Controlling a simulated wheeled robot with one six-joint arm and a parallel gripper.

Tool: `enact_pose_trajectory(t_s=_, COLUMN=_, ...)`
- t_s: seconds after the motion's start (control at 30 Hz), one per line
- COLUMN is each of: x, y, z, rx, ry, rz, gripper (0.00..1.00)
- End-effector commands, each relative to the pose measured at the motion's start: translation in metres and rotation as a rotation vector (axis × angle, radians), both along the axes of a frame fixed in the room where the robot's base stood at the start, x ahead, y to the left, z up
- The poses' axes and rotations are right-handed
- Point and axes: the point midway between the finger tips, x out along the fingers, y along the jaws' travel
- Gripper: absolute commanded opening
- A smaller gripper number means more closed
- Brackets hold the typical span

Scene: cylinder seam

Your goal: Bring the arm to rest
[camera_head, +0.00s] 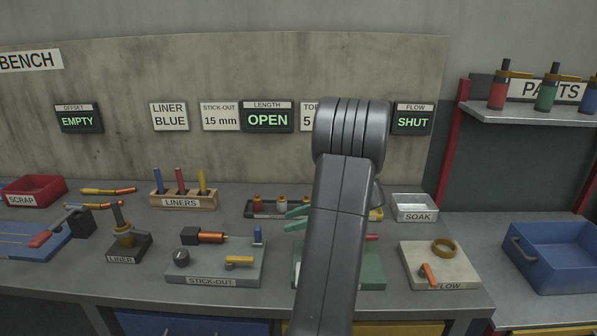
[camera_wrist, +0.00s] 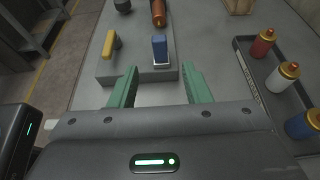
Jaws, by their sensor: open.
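My arm (camera_head: 343,200) rises through the middle of the head view and hides part of the bench behind it. My gripper (camera_head: 288,220) shows its green fingers just left of the arm. In the wrist view the two green fingers of my gripper (camera_wrist: 160,85) stand apart with nothing between them. They are by the edge of the grey stick-out block (camera_head: 213,265), which also shows in the wrist view (camera_wrist: 140,72). A blue piece (camera_wrist: 160,50) stands on that block beyond the fingertips, apart from them.
A dark tray (camera_wrist: 250,85) with red, white and blue bottles is right of my gripper. The liners rack (camera_head: 184,201), soak tray (camera_head: 414,215), flow block (camera_head: 440,270) and liner stand (camera_head: 128,247) are on the bench. Displays read EMPTY, OPEN and SHUT. A blue bin (camera_head: 555,260) is at right.

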Motion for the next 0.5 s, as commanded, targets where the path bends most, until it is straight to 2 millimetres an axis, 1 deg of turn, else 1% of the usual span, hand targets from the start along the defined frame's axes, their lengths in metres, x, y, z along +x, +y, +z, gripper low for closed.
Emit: enact_pose_trajectory(t_s=0.5, x=0.002, y=0.092, z=-0.036, rx=0.001, ry=0.003, rz=0.004, gripper=0.44)
